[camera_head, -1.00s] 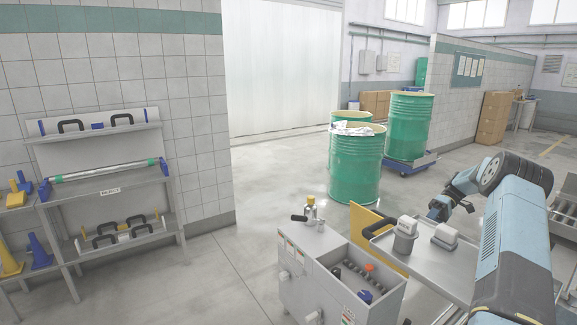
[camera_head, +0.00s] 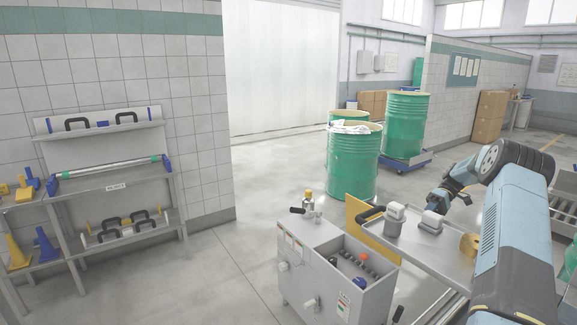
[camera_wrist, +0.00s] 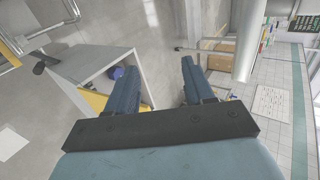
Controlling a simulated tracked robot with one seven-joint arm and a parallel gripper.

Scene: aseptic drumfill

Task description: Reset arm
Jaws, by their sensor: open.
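My gripper (camera_head: 440,200) is at the end of my blue arm, on the right of the head view, above the grey tray beside the machine. In the wrist view my gripper (camera_wrist: 192,80) shows two dark blue fingers spread apart with nothing between them. Beyond the fingers are the grey floor and the machine's open box (camera_wrist: 100,68). The head view shows the gripper small and partly turned away.
A grey machine (camera_head: 325,275) stands in front, joined by a metal tray (camera_head: 415,242) with grey-capped items. Green drums (camera_head: 354,165) stand behind, one on a blue dolly (camera_head: 405,163). A rack (camera_head: 115,195) stands left. The floor between is clear.

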